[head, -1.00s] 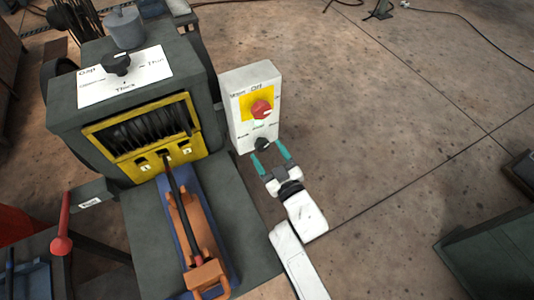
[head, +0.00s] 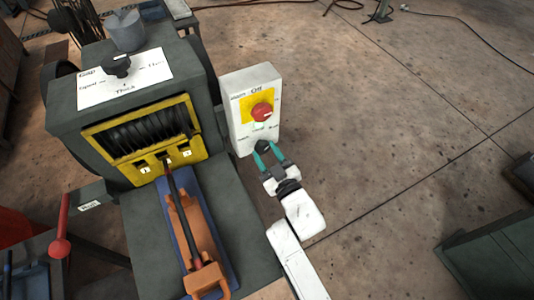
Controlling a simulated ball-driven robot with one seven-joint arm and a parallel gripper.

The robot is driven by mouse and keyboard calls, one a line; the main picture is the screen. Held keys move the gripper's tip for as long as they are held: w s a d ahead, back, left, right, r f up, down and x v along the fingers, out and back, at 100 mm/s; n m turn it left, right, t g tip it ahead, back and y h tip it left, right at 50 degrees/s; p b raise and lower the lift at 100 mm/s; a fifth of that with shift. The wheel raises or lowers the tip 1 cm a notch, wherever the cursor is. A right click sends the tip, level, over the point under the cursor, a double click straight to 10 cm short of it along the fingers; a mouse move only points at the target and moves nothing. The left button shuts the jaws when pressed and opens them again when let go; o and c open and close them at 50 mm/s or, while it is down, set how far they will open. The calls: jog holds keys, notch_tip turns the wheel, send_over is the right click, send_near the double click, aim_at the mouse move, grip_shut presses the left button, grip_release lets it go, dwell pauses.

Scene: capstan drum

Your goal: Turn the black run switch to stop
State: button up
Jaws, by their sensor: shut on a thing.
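The black run switch (head: 263,147) is a small dark knob low on the white control box (head: 240,124). Part of it is hidden between my fingertips. My gripper (head: 268,155) has teal fingers, one on each side of the knob, and is shut on it. The small labels around the switch are too blurred to read, so I cannot tell which position it points to. Above it on the same box is a red rotary knob (head: 262,112) on a yellow plate, with "Off" printed above.
Left of the box stands a dark grey machine (head: 195,75) with a yellow-framed drum opening (head: 95,138) and a black gap knob (head: 118,65) on top.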

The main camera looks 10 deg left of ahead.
jog(key=shift+c, duration=0.7)
jog(key=shift+f+n, duration=0.1)
jog(key=shift+n, duration=0.2)
jog(key=n+b, duration=0.2)
jog(key=shift+n, duration=0.4)
jog(key=n+b, duration=0.2)
jog(key=n, duration=0.4)
jog(key=shift+d, duration=0.1)
jog(key=shift+n+b, duration=0.3)
jog(key=o, duration=1.1)
jog(key=shift+r, duration=0.2)
jog(key=shift+c, duration=0.2)
